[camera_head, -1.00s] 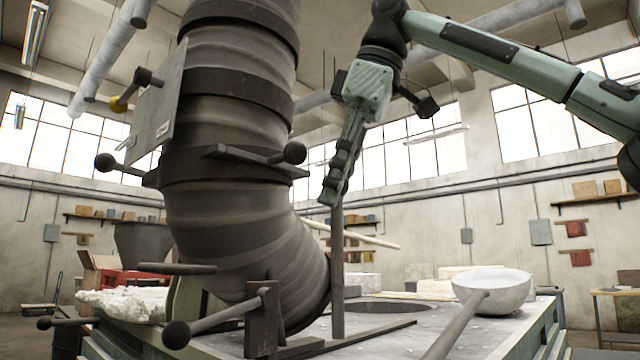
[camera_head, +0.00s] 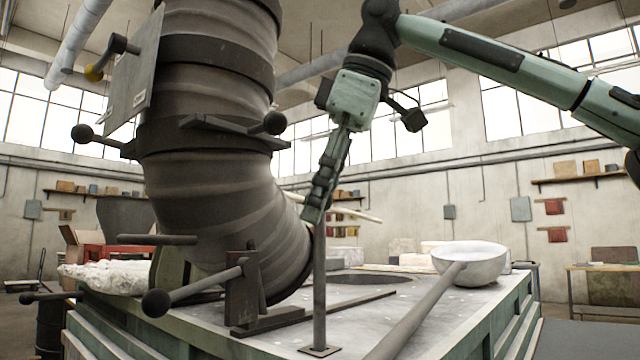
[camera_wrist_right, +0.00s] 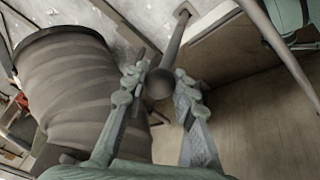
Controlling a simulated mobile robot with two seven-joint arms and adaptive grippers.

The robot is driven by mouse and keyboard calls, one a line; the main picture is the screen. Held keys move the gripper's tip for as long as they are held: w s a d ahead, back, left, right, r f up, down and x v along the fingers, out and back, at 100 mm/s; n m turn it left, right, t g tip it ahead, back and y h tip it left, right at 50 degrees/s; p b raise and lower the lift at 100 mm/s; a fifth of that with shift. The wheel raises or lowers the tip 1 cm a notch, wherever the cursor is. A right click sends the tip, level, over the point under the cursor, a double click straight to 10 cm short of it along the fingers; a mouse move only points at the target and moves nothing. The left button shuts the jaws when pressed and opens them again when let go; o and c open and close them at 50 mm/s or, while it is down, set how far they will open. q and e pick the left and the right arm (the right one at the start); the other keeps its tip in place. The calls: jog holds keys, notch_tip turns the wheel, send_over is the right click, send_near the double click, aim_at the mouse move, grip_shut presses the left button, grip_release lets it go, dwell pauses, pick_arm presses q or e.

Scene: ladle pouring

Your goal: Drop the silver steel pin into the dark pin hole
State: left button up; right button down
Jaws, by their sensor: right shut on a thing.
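The steel pin (camera_head: 319,285) is a long grey rod, upright in the head view. My right gripper (camera_head: 315,212) points down and is shut on its upper end. The wrist view shows the pin's round top (camera_wrist_right: 160,83) between the two fingers of my right gripper (camera_wrist_right: 160,92). The pin's lower end meets a small square plate (camera_head: 332,351) near the table's front edge. This plate also shows in the wrist view (camera_wrist_right: 185,8). The dark hole there is mostly covered by the pin, and I cannot tell how deep the tip is. My left gripper is out of view.
A large ribbed pipe (camera_head: 215,190) with knobbed handles stands close left of the pin. A ladle (camera_head: 470,265) lies at right, its handle running toward the front. The table (camera_head: 400,310) has a wide round opening (camera_head: 370,278) behind the pin. Clear tabletop lies between pin and ladle.

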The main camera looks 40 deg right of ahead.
aim_at(325, 257)
jog(key=shift+f, duration=1.3)
jog(key=shift+f+b, duration=0.35)
jog(key=shift+f, duration=1.15)
jog(key=shift+f+b, duration=0.45)
jog(key=shift+f, duration=0.65)
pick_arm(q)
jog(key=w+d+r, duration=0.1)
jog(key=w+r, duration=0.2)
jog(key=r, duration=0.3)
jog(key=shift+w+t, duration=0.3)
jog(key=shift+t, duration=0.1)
pick_arm(e)
jog(key=shift+f, duration=0.5)
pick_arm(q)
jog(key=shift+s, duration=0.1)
pick_arm(e)
jog(key=c, duration=1.1)
grip_release()
jog(key=shift+c, duration=0.2)
